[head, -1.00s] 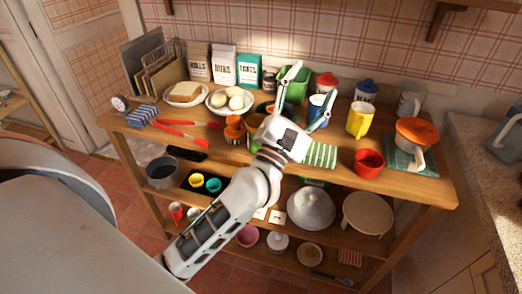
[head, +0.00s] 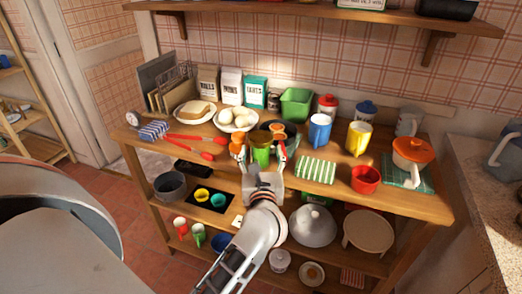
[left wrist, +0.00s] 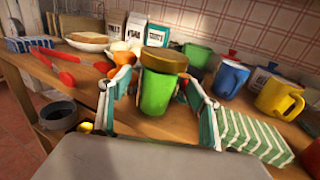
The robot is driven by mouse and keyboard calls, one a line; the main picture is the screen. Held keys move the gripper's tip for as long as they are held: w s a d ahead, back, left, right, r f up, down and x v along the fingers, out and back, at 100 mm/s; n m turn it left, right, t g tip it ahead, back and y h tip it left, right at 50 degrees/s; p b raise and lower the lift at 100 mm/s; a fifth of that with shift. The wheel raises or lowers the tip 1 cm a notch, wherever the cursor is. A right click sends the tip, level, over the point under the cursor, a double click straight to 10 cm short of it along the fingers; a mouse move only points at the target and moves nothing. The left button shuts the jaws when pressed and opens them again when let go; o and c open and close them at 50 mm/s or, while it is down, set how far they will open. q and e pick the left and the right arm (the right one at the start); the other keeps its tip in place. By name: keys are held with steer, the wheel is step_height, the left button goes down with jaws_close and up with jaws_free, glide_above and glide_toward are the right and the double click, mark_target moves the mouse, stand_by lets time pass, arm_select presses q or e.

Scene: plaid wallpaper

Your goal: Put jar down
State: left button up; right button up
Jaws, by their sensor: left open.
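A green vessel with a brown top (head: 261,150) stands near the front of the wooden table; it also shows in the left wrist view (left wrist: 156,92). My left gripper (head: 264,155) is open, with one finger on each side of this vessel; I cannot tell whether they touch it. A white jar with a red lid (head: 327,106) and one with a blue lid (head: 365,112) stand at the back, apart from my gripper. My right gripper is not in view.
Blue (head: 319,131) and yellow (head: 358,138) mugs stand behind the cloth. A green bin (head: 296,104) is at the back.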

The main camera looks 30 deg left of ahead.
arm_select(q)
steer(key=shift+x, duration=1.35)
steer(key=c, duration=1.4)
steer(key=shift+c, duration=0.6)
steer(key=shift+r, duration=0.1)
